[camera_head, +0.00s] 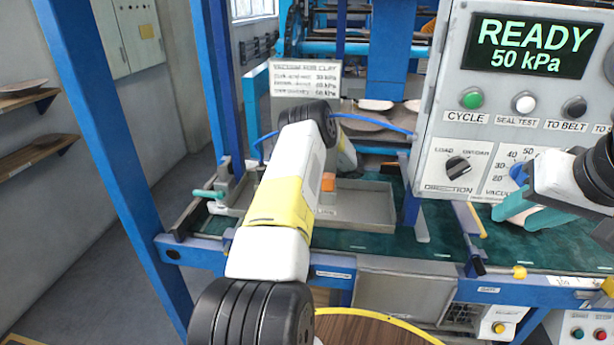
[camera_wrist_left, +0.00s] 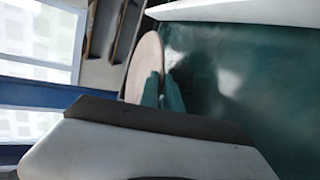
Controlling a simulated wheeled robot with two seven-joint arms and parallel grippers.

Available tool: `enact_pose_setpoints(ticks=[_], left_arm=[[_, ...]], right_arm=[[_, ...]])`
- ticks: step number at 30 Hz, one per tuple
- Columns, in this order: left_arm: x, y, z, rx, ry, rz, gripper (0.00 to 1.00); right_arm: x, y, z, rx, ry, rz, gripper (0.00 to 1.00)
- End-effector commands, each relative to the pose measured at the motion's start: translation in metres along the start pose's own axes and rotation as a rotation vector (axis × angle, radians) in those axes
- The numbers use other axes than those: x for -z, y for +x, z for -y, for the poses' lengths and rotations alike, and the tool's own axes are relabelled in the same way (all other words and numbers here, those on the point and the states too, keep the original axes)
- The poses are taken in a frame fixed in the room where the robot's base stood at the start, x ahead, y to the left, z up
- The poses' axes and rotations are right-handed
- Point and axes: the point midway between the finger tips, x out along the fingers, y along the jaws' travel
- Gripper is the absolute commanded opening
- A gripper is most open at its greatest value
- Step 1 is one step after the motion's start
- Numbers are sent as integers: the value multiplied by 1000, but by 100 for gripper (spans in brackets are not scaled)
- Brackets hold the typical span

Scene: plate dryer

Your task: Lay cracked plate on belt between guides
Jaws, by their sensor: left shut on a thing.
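In the left wrist view, my left gripper (camera_wrist_left: 160,92) has its teal fingers closed on a pale, round plate (camera_wrist_left: 150,52), seen nearly edge-on. No crack can be made out. The plate is beside the green belt (camera_wrist_left: 245,85); I cannot tell whether they touch. In the head view, my left arm hides its gripper and the held plate. The green belt (camera_head: 350,241) runs across below the control panel. My right gripper (camera_head: 518,208) is over its right part, with teal fingers beside a pale surface; its opening is unclear.
The control panel (camera_head: 520,100) reads READY 50 kPa and overhangs the belt on the right. Blue frame posts (camera_head: 120,150) rise at left.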

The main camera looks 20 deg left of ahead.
Motion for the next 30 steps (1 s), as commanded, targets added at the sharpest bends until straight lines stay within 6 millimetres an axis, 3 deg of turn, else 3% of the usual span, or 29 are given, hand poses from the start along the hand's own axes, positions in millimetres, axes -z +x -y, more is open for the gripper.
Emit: enact_pose_setpoints(ticks=[3, 10, 11, 12, 21, 26, 30], left_arm=[[3, 7, 16, -1, 1, 0, 0], [3, 8, 19, -1, -1, 0, 0], [4, 8, 20, 1, 0, 0, 14], [4, 8, 20, 1, 0, 0, 17], [4, 7, 20, 1, 0, 0, 17], [3, -9, 20, 2, 0, 2, 17], [3, -38, 20, 3, 0, 4, 17]], right_arm=[[0, 0, 0, 0, 0, 0, 36], [0, 0, 0, 0, 0, 0, 36], [0, 0, 0, 0, 0, 0, 36], [0, 0, 0, 0, 0, 0, 36], [0, 0, 0, 0, 0, 0, 36], [0, 0, 0, 0, 0, 0, 36], [0, 0, 0, 0, 0, 0, 36]])
